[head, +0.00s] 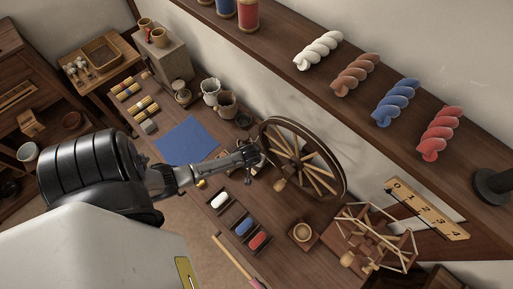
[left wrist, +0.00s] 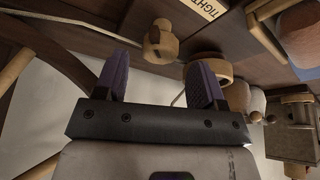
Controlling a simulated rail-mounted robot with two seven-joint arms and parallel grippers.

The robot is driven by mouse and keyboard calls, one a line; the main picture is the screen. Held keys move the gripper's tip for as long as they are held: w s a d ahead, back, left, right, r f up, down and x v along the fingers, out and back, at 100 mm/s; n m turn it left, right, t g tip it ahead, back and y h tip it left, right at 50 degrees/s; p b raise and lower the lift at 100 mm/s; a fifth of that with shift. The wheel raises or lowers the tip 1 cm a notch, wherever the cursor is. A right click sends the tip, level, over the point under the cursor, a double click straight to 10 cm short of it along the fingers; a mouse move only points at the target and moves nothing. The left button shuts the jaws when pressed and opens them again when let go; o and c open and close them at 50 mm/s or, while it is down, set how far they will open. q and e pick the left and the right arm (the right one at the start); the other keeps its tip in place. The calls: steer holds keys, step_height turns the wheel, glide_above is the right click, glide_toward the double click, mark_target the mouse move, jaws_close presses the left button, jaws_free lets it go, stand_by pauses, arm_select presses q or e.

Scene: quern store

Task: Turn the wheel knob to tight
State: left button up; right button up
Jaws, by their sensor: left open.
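A spoked wooden wheel (head: 340,163) stands on the bench in the head view; its dark rim also shows at the left of the left wrist view (left wrist: 62,45). My left gripper (head: 258,158) is beside the wheel's left side. In the left wrist view my left gripper (left wrist: 158,72) is open and empty, with its two dark fingers apart. A pale wooden knob (left wrist: 160,42) lies just beyond the fingertips, between them and apart from them. A label reading TIGHT (left wrist: 207,8) is above and right of it. A small wooden knob (head: 280,185) shows below the wheel; I cannot tell if it is the same one.
A wooden frame (head: 375,237) stands at the right. A shelf with yarn skeins (head: 355,75) runs above the wheel.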

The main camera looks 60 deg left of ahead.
arm_select(q)
steer(key=shift+b+x, duration=0.3)
steer(key=shift+x, duration=1.05)
steer(key=c, duration=0.9)
